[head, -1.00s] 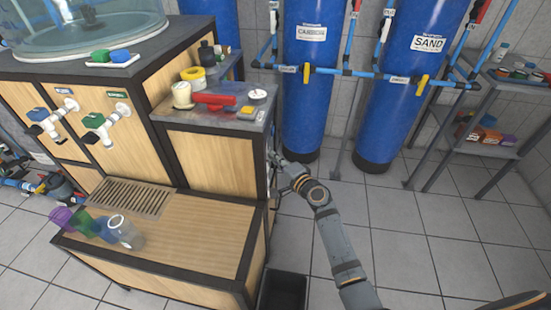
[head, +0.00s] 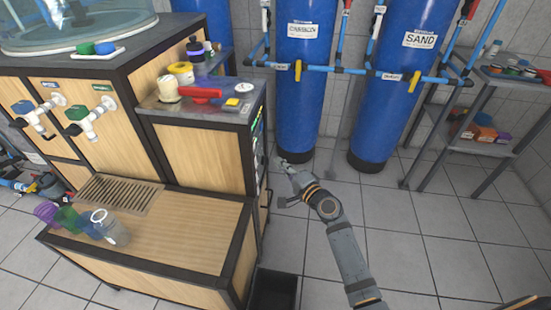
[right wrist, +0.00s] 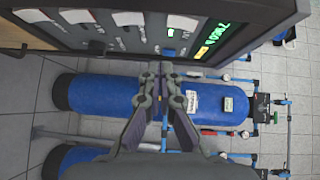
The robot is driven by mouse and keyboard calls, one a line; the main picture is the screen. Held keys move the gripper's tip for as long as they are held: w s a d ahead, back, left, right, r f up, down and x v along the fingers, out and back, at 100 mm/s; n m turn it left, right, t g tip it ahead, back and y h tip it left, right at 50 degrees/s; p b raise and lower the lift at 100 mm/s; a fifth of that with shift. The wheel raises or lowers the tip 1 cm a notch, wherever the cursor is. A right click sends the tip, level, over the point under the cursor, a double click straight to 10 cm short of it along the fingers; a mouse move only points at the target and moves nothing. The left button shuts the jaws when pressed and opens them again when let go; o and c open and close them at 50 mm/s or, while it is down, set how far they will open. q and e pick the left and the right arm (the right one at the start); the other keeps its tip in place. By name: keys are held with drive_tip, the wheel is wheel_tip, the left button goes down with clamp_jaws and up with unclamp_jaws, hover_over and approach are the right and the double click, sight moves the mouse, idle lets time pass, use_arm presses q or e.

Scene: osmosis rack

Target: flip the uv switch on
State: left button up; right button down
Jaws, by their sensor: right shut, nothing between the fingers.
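The control panel (head: 258,142) is on the right side of the wooden cabinet, seen nearly edge-on in the head view with small green lights. In the right wrist view the dark panel (right wrist: 150,33) runs along the top, with several white labels, small switches and a lit green display (right wrist: 214,32). I cannot tell which switch is the uv one or its position. My right gripper (head: 284,163) is just right of the cabinet side, apart from the panel. In the wrist view its fingers (right wrist: 159,68) are shut and empty, below the panel. My left gripper is out of view.
Blue filter tanks (head: 302,90) stand behind the gripper with blue pipes and yellow valves. A metal shelf (head: 470,140) is at the right. A dark bin (head: 273,290) stands on the floor by the cabinet. Tiled floor around my right arm is clear.

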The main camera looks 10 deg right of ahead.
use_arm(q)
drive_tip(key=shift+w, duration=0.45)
use_arm(e)
drive_tip(key=v, duration=0.5)
drive_tip(key=shift+s+f, duration=0.15)
drive_tip(key=shift+f, duration=0.2)
